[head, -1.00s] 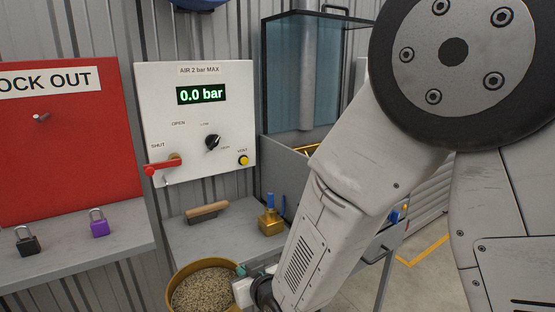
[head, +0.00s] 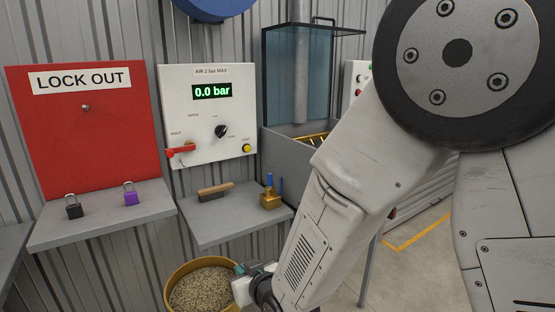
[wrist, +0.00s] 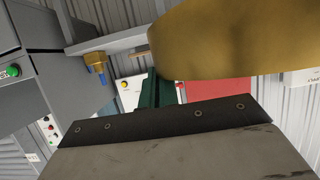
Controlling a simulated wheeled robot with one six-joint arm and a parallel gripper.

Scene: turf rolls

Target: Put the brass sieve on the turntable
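The brass sieve (head: 171,287), a round pan with a brass rim and a bed of tan grains inside, is at the bottom of the head view, its lower part cut off. My gripper (head: 243,270) is shut on its right-hand rim and holds it in the air, about level. In the wrist view the sieve's brass wall (wrist: 235,40) fills the upper right, and my gripper's dark green fingers (wrist: 157,92) meet at its edge. I cannot make out a turntable in either view.
A grey shelf (head: 226,224) behind the sieve bears a wooden-handled brush (head: 215,191) and a brass valve block (head: 270,200). A second shelf (head: 95,220) at left has two padlocks. An air panel (head: 205,130) and glass tank (head: 300,85) stand behind. Open floor (head: 410,255) shows at right.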

